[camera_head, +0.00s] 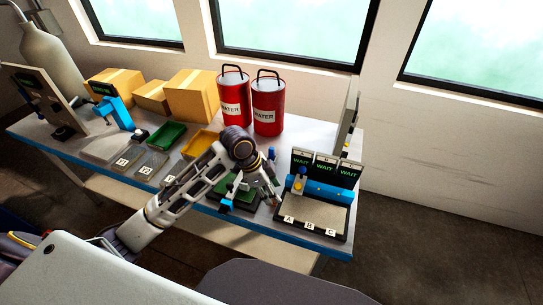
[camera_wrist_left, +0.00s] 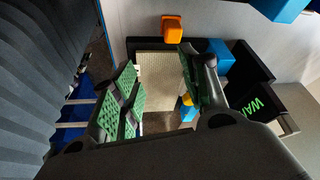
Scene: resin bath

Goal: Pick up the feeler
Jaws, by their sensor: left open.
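I cannot tell for sure which piece is the feeler. A small blue and yellow piece (camera_head: 301,180) stands at the left of the station with the plate marked A, B and C (camera_head: 311,216). My left gripper (camera_head: 270,197) is at the left of this station, pointing down. In the left wrist view its green-padded fingers (camera_wrist_left: 158,90) are spread apart, with nothing seen held between them. A small blue and yellow piece (camera_wrist_left: 187,108) shows low by the right finger, partly hidden by it. An orange piece (camera_wrist_left: 172,29) shows beyond the fingertips. My right gripper is out of view.
Black displays reading WAIT (camera_head: 325,168) stand behind the plate. Two red water cans (camera_head: 268,105), cardboard boxes (camera_head: 190,97), a green tray (camera_head: 166,135) and a yellow tray (camera_head: 201,143) are further back or left. The table's blue front edge (camera_head: 285,236) runs close below the station.

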